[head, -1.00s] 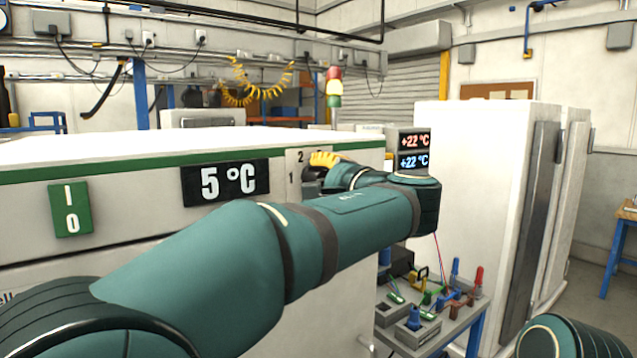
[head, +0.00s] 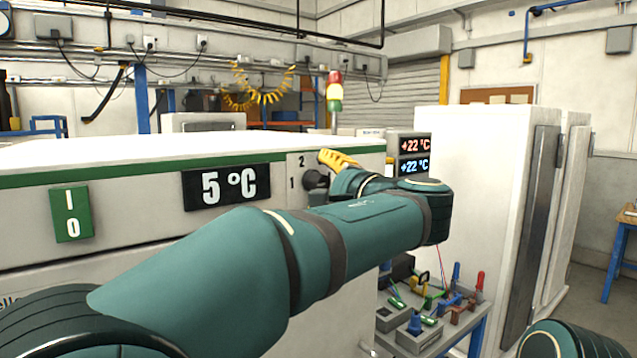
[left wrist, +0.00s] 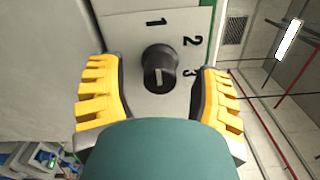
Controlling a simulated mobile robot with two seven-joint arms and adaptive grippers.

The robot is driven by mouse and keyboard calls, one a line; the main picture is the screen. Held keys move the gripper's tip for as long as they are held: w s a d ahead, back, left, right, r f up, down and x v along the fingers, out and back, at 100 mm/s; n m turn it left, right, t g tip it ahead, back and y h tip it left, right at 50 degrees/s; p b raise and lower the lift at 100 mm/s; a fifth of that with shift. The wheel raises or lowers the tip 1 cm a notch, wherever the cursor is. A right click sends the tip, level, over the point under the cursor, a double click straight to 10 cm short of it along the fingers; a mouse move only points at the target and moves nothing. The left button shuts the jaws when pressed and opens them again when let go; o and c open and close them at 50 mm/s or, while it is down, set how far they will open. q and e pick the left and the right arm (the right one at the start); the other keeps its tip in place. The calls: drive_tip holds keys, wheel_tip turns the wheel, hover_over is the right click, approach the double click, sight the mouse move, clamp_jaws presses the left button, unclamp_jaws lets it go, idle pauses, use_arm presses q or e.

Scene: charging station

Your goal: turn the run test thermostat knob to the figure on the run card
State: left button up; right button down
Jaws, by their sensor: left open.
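The dark round thermostat knob (head: 316,180) sits on a pale plate with figures on the white cabinet front. In the left wrist view the knob (left wrist: 160,68) stands between my yellow fingers, with 1, 2 and 3 around it. A short pale mark shows on its face; its exact figure is hard to read. My left gripper (left wrist: 162,95) is open, a finger on each side, with gaps to the knob. In the head view its yellow fingertips (head: 338,160) show beside the knob. A black panel (head: 226,186) reads 5 °C; I cannot tell whether it is the run card.
A green I/0 switch (head: 72,214) is on the cabinet at left. A small display (head: 414,154) shows +22 °C twice. A bench with coloured plugs (head: 428,312) stands below my left arm. A tall white cabinet (head: 475,200) stands at right.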

use_arm(q)
drive_tip(key=v, duration=1)
drive_tip(key=shift+s+d, duration=0.15)
drive_tip(key=shift+s, duration=0.15)
